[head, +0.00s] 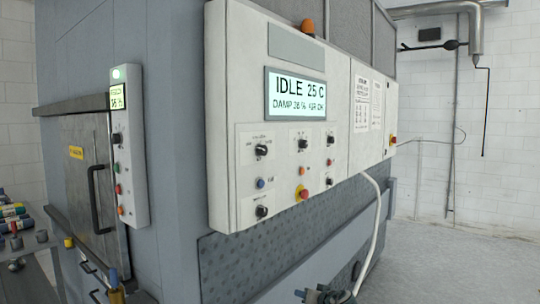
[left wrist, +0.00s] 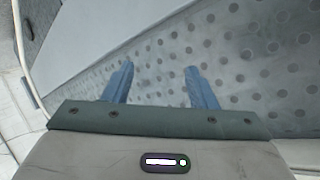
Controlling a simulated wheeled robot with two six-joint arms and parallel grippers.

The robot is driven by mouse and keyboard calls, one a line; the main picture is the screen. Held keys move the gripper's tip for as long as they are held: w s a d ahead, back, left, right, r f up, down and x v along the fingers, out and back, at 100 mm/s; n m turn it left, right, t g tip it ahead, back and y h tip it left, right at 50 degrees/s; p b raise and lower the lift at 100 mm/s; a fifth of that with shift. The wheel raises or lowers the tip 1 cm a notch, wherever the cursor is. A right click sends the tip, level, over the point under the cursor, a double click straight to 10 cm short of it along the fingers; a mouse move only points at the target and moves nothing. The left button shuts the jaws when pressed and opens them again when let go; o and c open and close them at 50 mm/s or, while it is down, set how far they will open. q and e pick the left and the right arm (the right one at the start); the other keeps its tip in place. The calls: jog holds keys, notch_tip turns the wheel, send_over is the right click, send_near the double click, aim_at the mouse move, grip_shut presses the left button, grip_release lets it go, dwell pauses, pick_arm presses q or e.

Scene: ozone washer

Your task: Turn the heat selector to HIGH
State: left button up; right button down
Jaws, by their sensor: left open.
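The white control panel (head: 238,130) fills the middle of the head view. Its display (head: 296,95) reads IDLE 25 C. A black rotary knob (head: 261,150) is at upper left, another black knob (head: 303,144) is to its right, and a third (head: 261,211) is at lower left. Their labels are too small to read, so I cannot tell which is the heat selector or its setting. My left gripper (left wrist: 157,82) is open and empty in the left wrist view, facing the dimpled grey lower panel (left wrist: 235,55), away from the knobs. My right gripper is not in view.
A white hose (head: 376,225) hangs from the panel's right part. A narrow side control box (head: 126,150) and a door handle (head: 95,200) are at left. Floor at right is clear.

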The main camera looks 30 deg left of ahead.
pick_arm(q)
notch_tip(320, 180, up, 30)
jog(key=a+f+n+g+y, duration=0.1)
jog(key=n+g+y, duration=0.1)
jog(key=n+y, duration=0.35)
jog(key=n+g+y+p, duration=0.1)
jog(key=n+g+p, duration=0.2)
jog(key=n, duration=0.5)
send_near(265, 150)
jog(key=a, duration=0.7)
jog(key=shift+w, duration=0.3)
jog(key=shift+w+a+f, duration=0.1)
jog(key=shift+a, duration=0.55)
jog(key=c, duration=1)
